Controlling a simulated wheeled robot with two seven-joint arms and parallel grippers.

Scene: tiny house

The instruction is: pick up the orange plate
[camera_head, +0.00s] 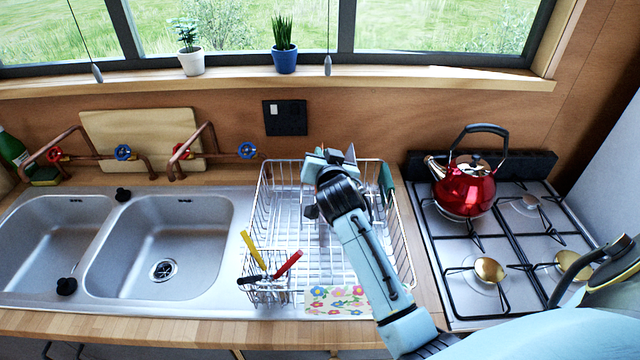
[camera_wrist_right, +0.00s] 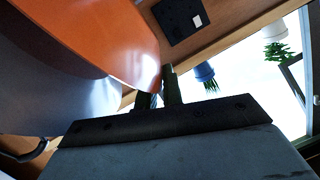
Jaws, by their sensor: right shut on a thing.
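The orange plate (camera_wrist_right: 95,38) fills the upper left of the right wrist view, and its edge runs down to my right gripper's fingers (camera_wrist_right: 159,92). The fingers are shut on that edge. In the head view my right gripper (camera_head: 332,165) is over the back of the wire dish rack (camera_head: 262,205). I cannot make out the orange plate in the head view; my gripper and arm cover that area. A pale rounded surface (camera_wrist_right: 45,85) shows below the plate in the wrist view. My left gripper is not in view.
A cutlery basket (camera_head: 268,290) and flowered card (camera_head: 336,301) are at the rack's front. A double sink (camera_head: 150,215) is left; a red kettle (camera_head: 465,190) stands on the hob at right. Potted plants (camera_head: 285,58) line the sill; a black wall socket (camera_head: 285,118) is behind.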

